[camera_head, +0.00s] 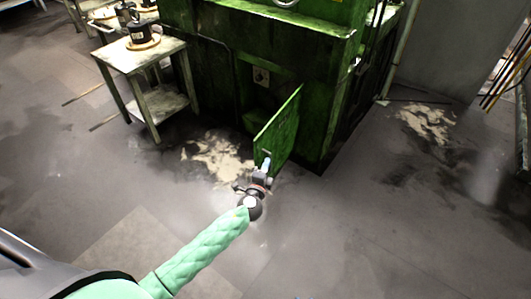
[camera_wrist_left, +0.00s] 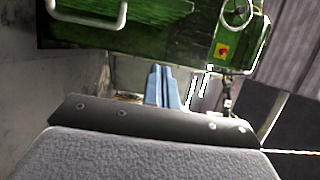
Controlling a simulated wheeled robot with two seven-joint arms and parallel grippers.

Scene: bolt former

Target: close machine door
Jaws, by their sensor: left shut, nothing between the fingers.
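The green machine (camera_head: 255,50) stands at the top of the head view. Its green door (camera_head: 280,130) is swung open and sticks out from the machine's front toward me. My left gripper (camera_head: 266,163) is shut and empty, at the lower near edge of the door; whether it touches the door cannot be told. In the left wrist view, the shut blue fingers (camera_wrist_left: 163,88) point at a green panel (camera_wrist_left: 140,28) with a white handle (camera_wrist_left: 88,22). My right gripper is not in view.
A small side table (camera_head: 140,50) with black pots on top stands left of the machine. Pale spilled patches (camera_head: 217,160) lie on the grey floor. The floor right of the door is clear.

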